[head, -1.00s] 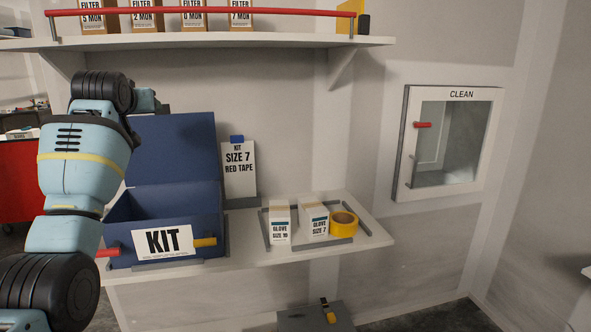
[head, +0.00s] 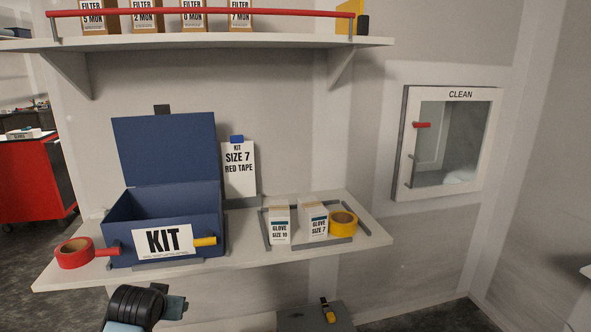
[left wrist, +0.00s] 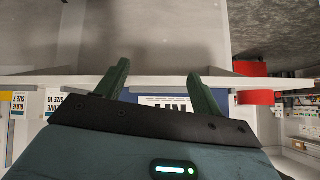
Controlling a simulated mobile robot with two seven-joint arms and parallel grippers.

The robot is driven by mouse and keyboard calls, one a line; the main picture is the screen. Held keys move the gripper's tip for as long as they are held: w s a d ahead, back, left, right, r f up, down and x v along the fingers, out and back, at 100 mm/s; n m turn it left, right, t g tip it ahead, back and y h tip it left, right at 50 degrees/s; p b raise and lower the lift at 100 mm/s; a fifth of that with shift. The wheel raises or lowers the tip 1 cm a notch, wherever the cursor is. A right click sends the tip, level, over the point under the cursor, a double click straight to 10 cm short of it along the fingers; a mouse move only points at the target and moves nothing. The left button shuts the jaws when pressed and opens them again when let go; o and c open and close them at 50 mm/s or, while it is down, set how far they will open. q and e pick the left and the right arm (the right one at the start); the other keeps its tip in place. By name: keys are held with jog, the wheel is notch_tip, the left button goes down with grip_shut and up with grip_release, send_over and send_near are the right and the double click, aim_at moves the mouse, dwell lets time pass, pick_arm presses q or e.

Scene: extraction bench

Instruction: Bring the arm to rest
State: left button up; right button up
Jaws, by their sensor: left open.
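In the head view my left arm shows only at the bottom edge, in front of and below the bench shelf. The left gripper (head: 174,307) is partly in view there. In the left wrist view the left gripper (left wrist: 160,82) has its two green fingers spread apart with nothing between them. The shelf edge and part of the KIT label show upside down beyond the fingers. My right gripper is in neither view.
The bench shelf (head: 75,277) holds an open blue KIT box (head: 118,240), a red tape roll (head: 75,252), two glove boxes and a yellow tape roll (head: 343,224). A grey box (head: 300,320) stands below. Filter boxes line the upper shelf (head: 230,42).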

pick_arm(q)
jog(key=s+d+f+g, duration=0.2)
jog(key=s+f, duration=0.8)
jog(key=s, duration=0.2)
jog(key=s+d+f+m+g+h, duration=0.1)
jog(key=s+d+f+g, duration=0.15)
jog(key=s, duration=1.35)
jog(key=s+d+f+m+g+h, duration=0.1)
jog(key=s+d+f+g, duration=0.15)
jog(key=s, duration=1.35)
jog(key=w+d+f+t+h, duration=0.1)
jog(key=w+d+f+t, duration=0.1)
jog(key=w+f+t, duration=0.3)
notch_tip(320, 180, down, 4)
jog(key=shift+w+d+t+h, duration=0.25)
jog(key=shift+d+t+h, duration=0.15)
jog(key=shift+t, duration=0.8)
